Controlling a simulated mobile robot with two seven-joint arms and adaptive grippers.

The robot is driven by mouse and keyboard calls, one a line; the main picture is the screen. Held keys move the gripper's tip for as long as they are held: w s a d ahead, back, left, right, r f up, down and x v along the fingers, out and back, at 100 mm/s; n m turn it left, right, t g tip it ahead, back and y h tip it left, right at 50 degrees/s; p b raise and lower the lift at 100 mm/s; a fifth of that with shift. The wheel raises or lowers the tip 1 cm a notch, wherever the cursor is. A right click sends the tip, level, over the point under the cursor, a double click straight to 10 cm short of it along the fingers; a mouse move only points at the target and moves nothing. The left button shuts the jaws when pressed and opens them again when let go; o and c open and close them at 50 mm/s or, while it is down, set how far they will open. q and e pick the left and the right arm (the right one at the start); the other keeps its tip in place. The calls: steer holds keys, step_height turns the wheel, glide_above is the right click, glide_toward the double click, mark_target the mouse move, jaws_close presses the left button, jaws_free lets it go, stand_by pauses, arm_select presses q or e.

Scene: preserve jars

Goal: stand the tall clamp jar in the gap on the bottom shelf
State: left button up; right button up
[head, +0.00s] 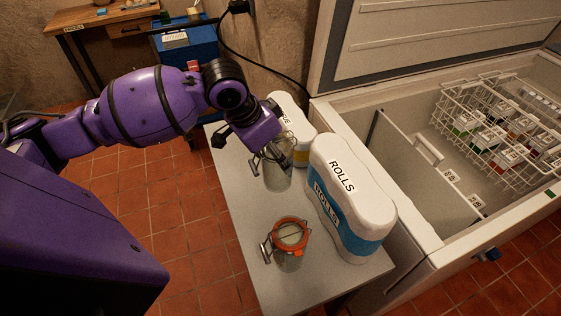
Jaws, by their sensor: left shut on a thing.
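My left gripper (272,147) reaches in from the left over the grey table. It is shut on a clear glass jar with a wire clamp, which I take to be the tall clamp jar (279,178). The gripper covers the jar's top, and I cannot tell whether its base touches the table. A second clamp jar (289,245), with an orange ring around its lid, stands upright on the table nearer the front. No bottom shelf or gap shows. My right gripper is out of view.
A large "ROLLS" pack (350,198) stands right of the jars, with another white pack (297,128) behind the held jar. An open chest freezer (425,250) with wire baskets fills the right. The grey table (240,215) is bare along its left side.

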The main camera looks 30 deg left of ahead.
arm_select(q)
steer(key=w+a+f+b, duration=0.1)
steer(key=w+a+f, duration=0.1)
steer(key=w+f, duration=0.5)
step_height(320, 180, down, 3)
steer(key=shift+w+a, duration=0.2)
steer(key=shift+a, duration=0.2)
steer(key=shift+f, duration=0.15)
steer(key=o, duration=1.7)
steer(key=shift+s, duration=0.1)
steer(key=shift+c, duration=0.2)
